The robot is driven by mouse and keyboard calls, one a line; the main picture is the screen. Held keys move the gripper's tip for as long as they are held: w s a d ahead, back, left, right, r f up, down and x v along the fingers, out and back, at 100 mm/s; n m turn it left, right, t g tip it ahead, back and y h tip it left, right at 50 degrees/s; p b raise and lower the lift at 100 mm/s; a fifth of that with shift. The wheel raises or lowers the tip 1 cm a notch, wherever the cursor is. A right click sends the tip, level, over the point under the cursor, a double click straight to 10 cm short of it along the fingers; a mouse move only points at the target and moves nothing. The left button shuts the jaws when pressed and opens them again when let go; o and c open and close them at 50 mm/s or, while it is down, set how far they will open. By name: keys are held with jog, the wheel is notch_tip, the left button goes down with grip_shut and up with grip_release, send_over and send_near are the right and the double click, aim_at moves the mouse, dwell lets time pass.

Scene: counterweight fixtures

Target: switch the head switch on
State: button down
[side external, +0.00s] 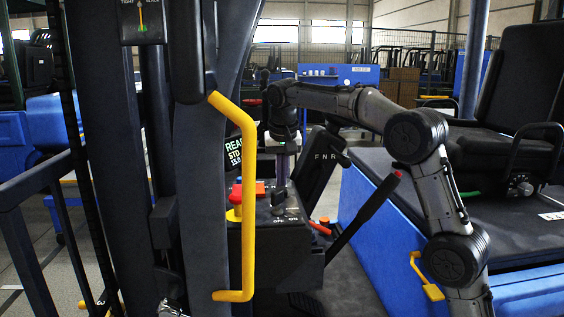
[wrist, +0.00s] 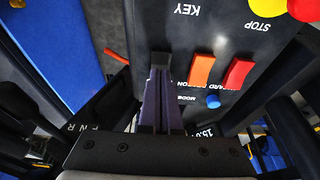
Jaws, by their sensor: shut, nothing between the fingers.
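My gripper (side external: 280,190) points down over the black control panel (side external: 285,240) in the side view. In the wrist view my gripper (wrist: 160,80) has its two purple fingers together, with nothing visible between them. The tips are over or close to the panel beside the orange rocker (wrist: 202,70) and the red rocker (wrist: 238,74). I cannot tell if they touch anything. No label reading "head" is legible, and the fingers cover part of the panel, so I cannot tell which control is the head switch. A small dark knob (side external: 277,210) sits below the fingertips.
A yellow grab rail (side external: 248,200) and dark post (side external: 105,150) stand left of the panel. A red-tipped lever (side external: 365,215) rises right of it. A blue button (wrist: 213,102), a red stop button (wrist: 304,9) and a small screen (side external: 235,150) are nearby.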

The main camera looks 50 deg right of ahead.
jog(key=v, duration=1.3)
jog(key=shift+s+a+r, duration=0.15)
jog(key=shift+a+r, duration=0.05)
jog(key=shift+d, duration=0.1)
jog(key=shift+w+d+r+t+h, duration=0.25)
jog(key=shift+w+d+t+h, duration=0.05)
jog(key=shift+w+d, duration=0.1)
jog(key=shift+f, duration=0.1)
jog(key=x, duration=1.3)
jog(key=shift+s+a+f, duration=0.1)
jog(key=shift+f, duration=0.4)
